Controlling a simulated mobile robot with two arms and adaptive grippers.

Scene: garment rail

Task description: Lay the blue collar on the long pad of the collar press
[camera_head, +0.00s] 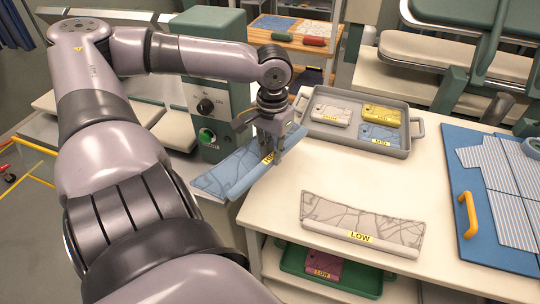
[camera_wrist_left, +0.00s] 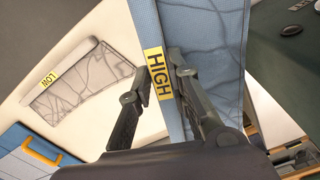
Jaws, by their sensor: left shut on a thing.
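The blue collar (camera_head: 228,174) has dark crease-like lines and a yellow label. In the left wrist view the collar (camera_wrist_left: 215,55) passes between my fingers and its label reads HIGH. My left gripper (camera_head: 270,151) is shut on the collar near its label and holds it tilted beside the white table's left edge. A green control box (camera_head: 215,95) with a knob and a green button stands just behind it. Pale pads (camera_head: 176,130) show beside the box, partly behind my left arm. I cannot tell which is the long pad. My right gripper is out of view.
A grey collar (camera_head: 372,218) labelled LOW lies on the white table (camera_head: 290,190). Behind it a grey tray (camera_head: 412,122) holds grey, yellow and blue pieces. A blue board (camera_head: 470,190) with a striped shirt is at the right. Another padded press (camera_head: 425,48) stands at the back right.

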